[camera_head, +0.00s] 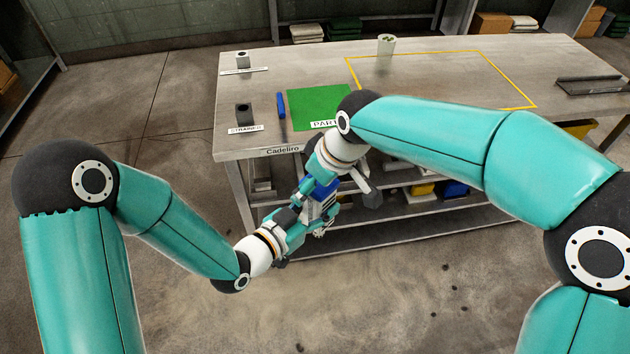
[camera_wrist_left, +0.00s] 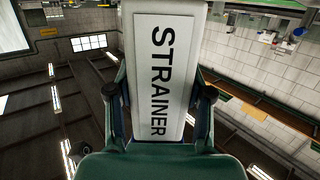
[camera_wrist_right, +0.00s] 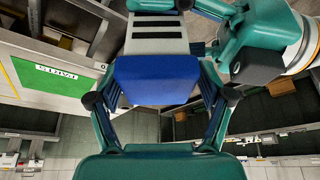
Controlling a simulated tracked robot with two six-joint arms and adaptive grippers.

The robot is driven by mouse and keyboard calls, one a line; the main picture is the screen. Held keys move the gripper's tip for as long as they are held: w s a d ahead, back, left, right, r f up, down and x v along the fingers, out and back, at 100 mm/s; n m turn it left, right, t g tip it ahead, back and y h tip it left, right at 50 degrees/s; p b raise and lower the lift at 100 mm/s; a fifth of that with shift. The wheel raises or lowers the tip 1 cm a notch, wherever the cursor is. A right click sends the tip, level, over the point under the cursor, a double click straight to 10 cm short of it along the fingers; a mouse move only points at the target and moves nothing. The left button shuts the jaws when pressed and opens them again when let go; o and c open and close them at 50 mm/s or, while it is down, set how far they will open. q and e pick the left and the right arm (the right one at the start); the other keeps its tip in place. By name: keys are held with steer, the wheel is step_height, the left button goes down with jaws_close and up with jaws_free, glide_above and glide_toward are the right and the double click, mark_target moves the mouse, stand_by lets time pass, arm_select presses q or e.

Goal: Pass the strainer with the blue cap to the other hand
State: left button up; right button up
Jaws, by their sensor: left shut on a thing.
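The strainer is a pale grey block with a blue cap, held in the air in front of the table. Its grey body (camera_head: 315,209) is in my left gripper (camera_head: 311,214), which is shut on it. The left wrist view shows the body's STRAINER label (camera_wrist_left: 162,75) between the fingers. The blue cap (camera_wrist_right: 157,80) points toward my right gripper (camera_wrist_right: 163,97). The right fingers stand open on both sides of the cap, with gaps visible beside it. In the head view the cap (camera_head: 323,189) is partly hidden by my right wrist.
The grey table (camera_head: 430,110) stands behind the grippers, with shelves below. On it are a green mat (camera_head: 318,100), a blue-handled tool (camera_head: 281,103), a dark-topped block (camera_head: 243,113) by a label, a small pot (camera_head: 386,44) and a yellow outline. The floor in front is clear.

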steer(key=c, duration=0.8)
arm_select(q)
steer(key=o, duration=0.8)
arm_select(e)
steer(key=shift+c, duration=1.1)
arm_select(q)
steer(key=o, duration=0.6)
